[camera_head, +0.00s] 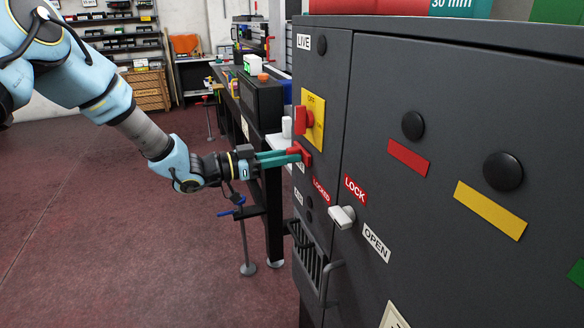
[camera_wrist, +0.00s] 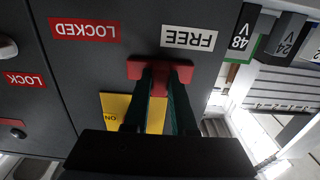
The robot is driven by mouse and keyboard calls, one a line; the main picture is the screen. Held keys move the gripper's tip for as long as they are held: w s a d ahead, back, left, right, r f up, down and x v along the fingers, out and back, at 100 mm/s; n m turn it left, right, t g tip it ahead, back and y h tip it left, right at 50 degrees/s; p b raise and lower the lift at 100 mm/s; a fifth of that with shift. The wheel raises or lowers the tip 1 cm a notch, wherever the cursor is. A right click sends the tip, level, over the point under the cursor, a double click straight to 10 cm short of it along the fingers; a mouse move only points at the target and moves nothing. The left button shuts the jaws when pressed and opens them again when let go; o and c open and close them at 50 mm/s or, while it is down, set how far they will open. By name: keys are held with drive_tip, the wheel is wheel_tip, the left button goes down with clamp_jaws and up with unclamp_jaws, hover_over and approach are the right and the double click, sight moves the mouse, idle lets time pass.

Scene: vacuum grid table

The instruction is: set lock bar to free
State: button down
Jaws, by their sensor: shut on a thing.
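The red lock bar (camera_head: 302,153) sits on the dark grey cabinet front, below the yellow OFF/ON plate. My gripper (camera_head: 294,156) reaches in from the left, its teal fingers shut on the bar. In the wrist view, which is upside down, the bar (camera_wrist: 137,70) shows around the fingertips (camera_wrist: 160,73). Its wide red part lies right beside the white FREE label (camera_wrist: 188,38). The red LOCKED label (camera_wrist: 84,30) is farther off, to the left. In the head view the LOCKED label (camera_head: 321,190) is clear, while the FREE label is mostly hidden.
A red switch (camera_head: 300,120) on the yellow plate (camera_head: 314,121) sits just above my fingers. A white latch handle (camera_head: 341,216) sits lower right, between the LOCK (camera_head: 355,189) and OPEN (camera_head: 376,242) labels. A workbench stands behind my gripper. Floor at left is clear.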

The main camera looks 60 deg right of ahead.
drive_tip(key=c, duration=0.7)
unclamp_jaws()
drive_tip(key=b+v, duration=0.2)
drive_tip(key=v, duration=0.9)
